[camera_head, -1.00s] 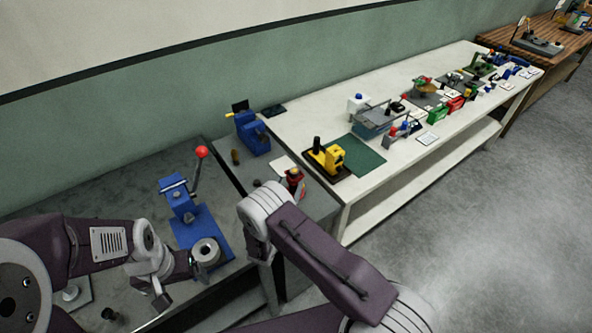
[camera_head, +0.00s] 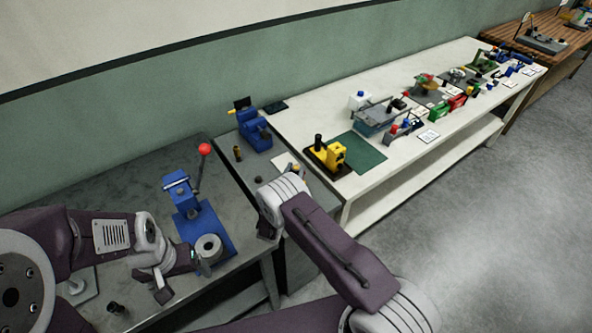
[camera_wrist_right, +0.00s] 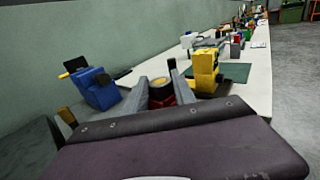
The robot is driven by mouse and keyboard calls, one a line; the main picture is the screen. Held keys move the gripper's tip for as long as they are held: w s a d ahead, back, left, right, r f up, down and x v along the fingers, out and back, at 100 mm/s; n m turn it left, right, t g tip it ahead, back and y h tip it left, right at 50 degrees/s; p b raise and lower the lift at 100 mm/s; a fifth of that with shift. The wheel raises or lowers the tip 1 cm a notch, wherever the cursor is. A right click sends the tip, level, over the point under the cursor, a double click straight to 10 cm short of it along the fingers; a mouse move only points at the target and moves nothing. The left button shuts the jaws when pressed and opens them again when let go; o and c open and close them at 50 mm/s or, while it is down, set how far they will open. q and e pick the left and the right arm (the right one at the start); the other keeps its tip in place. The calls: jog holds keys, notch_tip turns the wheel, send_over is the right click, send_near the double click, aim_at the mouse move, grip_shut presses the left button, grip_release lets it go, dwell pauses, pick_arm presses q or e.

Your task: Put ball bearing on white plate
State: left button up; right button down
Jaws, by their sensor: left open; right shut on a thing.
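A grey ring-shaped piece with a dark hole (camera_head: 208,247), perhaps the ball bearing, sits on the base of a blue lever press (camera_head: 187,212). My left gripper (camera_head: 192,262) is open right beside the ring; whether it touches is unclear. A pale flat plate (camera_head: 282,162), likely the white plate, lies on the dark bench beyond my right wrist, partly hidden. My right gripper (camera_wrist_right: 166,92) is shut on a red piece with a round tan top (camera_wrist_right: 161,88). In the head view, my right wrist mostly hides this gripper and piece.
A blue device (camera_head: 254,130) stands on the dark bench behind the plate. A yellow-and-black device (camera_head: 329,155) and a green mat (camera_head: 360,152) lie on the white table. A white stand (camera_head: 84,288) and small dark cylinder (camera_head: 116,308) are at lower left.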

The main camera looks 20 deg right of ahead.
jog(key=r, duration=0.4)
jog(key=shift+s+d+r, duration=0.25)
jog(key=shift+d+r, duration=0.05)
jog(key=s+d+r+b, duration=0.1)
jog(key=s+d+r, duration=0.5)
jog(key=s+d, duration=0.1)
jog(key=shift+s+d+r, duration=0.2)
jog(key=shift+s+d, duration=0.05)
jog(key=shift+s, duration=0.25)
jog(key=s+a+f+n+t+y, duration=0.1)
jog(key=s+a+f, duration=0.15)
jog(key=a, duration=0.35)
jog(key=s+a+f+n+y, duration=0.1)
jog(key=a+f, duration=0.3)
jog(key=a, duration=0.2)
jog(key=s+d+f+m+g+h, duration=0.3)
jog(key=s+d+m+g+h, duration=0.2)
jog(key=s, duration=0.5)
jog(key=shift+s+d+m+h, duration=0.35)
jog(key=shift+m+h, duration=0.25)
jog(key=shift+h, duration=0.4)
